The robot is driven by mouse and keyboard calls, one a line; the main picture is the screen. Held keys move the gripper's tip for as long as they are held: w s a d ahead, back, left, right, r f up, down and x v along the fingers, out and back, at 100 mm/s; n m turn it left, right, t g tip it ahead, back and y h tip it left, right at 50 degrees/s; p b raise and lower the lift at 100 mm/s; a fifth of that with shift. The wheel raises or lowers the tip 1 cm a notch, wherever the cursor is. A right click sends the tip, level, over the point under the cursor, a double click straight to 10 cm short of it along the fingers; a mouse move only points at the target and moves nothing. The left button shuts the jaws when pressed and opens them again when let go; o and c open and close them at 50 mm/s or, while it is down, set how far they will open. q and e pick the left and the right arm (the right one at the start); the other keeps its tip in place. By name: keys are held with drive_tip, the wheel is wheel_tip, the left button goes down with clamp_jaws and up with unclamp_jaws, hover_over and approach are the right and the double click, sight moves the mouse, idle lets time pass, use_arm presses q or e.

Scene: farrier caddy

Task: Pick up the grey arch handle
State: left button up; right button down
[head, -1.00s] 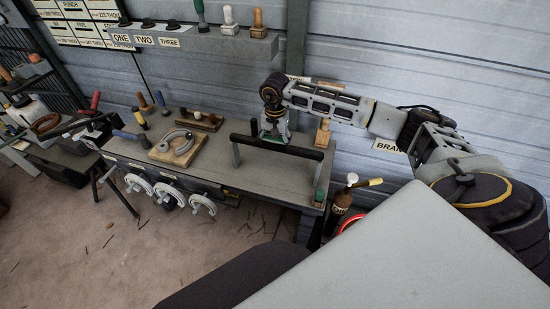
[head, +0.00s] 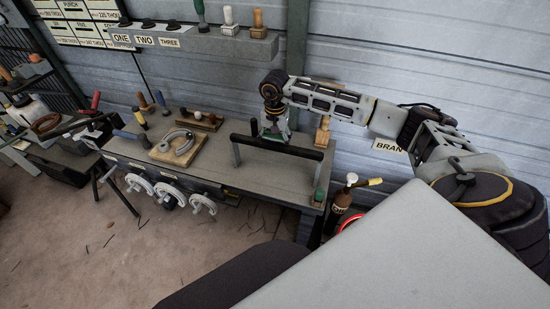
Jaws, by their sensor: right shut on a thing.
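The fingertips are small and partly hidden at the bar. Whether the legs touch the bench top is hard to tell. My left gripper is not in view.
The workbench (head: 270,181) holds a wooden board (head: 160,153) with a grey curved piece (head: 183,137) left of the handle.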

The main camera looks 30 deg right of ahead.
drive_tip(key=shift+r, duration=0.7)
drive_tip(key=shift+r+p, duration=0.65)
drive_tip(key=shift+r, duration=0.65)
drive_tip(key=shift+r+p, duration=0.25)
drive_tip(key=shift+p, duration=0.05)
drive_tip(key=c, duration=1.2)
unclamp_jaws()
drive_tip(key=shift+c, duration=0.2)
drive_tip(key=o, duration=1)
drive_tip(key=shift+r, duration=0.75)
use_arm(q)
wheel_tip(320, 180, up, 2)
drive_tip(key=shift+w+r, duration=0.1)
use_arm(e)
wheel_tip(320, 180, up, 10)
drive_tip(key=shift+r, duration=0.25)
